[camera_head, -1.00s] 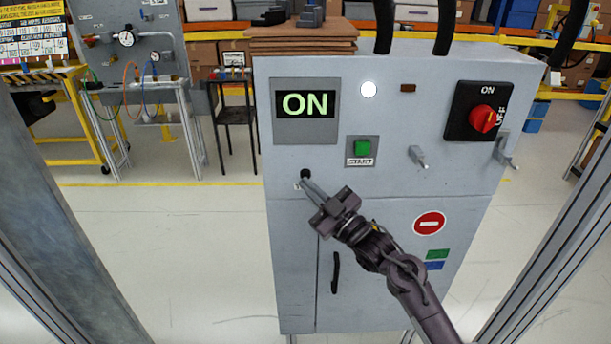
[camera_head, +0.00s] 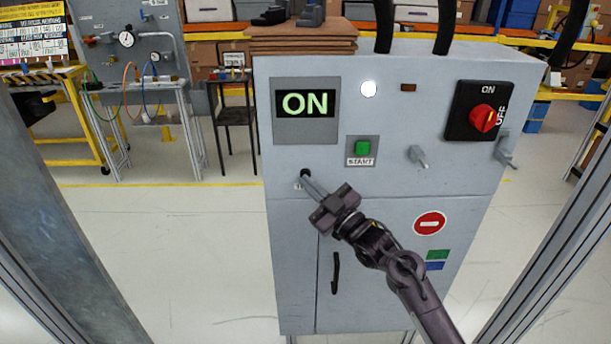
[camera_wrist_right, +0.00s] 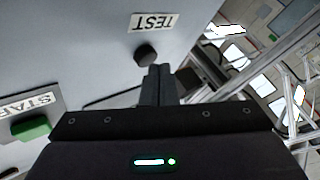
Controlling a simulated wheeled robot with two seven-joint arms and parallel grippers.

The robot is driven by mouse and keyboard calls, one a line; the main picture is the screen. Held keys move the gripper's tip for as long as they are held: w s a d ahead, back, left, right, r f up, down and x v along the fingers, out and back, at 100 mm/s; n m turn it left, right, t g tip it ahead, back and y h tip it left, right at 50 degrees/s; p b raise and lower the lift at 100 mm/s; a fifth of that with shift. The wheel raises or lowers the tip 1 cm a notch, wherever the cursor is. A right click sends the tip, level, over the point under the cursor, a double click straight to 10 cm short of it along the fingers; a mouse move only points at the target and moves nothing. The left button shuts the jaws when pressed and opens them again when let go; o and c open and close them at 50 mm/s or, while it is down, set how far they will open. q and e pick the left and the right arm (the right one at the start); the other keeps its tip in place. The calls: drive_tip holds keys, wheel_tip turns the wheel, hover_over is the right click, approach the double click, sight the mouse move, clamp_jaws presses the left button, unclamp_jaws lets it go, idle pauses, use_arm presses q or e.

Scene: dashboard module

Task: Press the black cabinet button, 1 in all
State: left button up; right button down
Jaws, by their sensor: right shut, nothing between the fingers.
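The black button (camera_wrist_right: 146,55) sits on the grey cabinet's front next to a TEST label (camera_wrist_right: 154,22) in the right wrist view. In the head view the black button (camera_head: 305,173) shows as a small dark spot at the fingertips, partly hidden by them. My right gripper (camera_head: 307,179) is shut and empty, its fingers pointing at the button. In the wrist view the fingertips (camera_wrist_right: 157,71) are right by the button's edge; I cannot tell whether they touch it. My left gripper is not in view.
The grey cabinet (camera_head: 400,130) carries a lit ON display (camera_head: 306,104), a green START button (camera_head: 362,148), a red rotary switch (camera_head: 484,118), a toggle lever (camera_head: 418,156) and a door handle (camera_head: 335,273).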

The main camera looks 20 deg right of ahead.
drive_tip(key=shift+w+d, duration=0.1)
drive_tip(key=shift+w, duration=0.3)
drive_tip(key=shift+s, duration=0.15)
idle(0.4)
drive_tip(key=shift+s+a+p, duration=0.2)
drive_tip(key=shift+s+p, duration=0.1)
drive_tip(key=shift+s, duration=0.4)
drive_tip(key=s+p, duration=0.1)
drive_tip(key=s, duration=0.1)
drive_tip(key=s+a+p, duration=0.1)
drive_tip(key=s, duration=0.1)
drive_tip(key=shift+s+a, duration=0.2)
drive_tip(key=shift+s, duration=0.2)
idle(0.4)
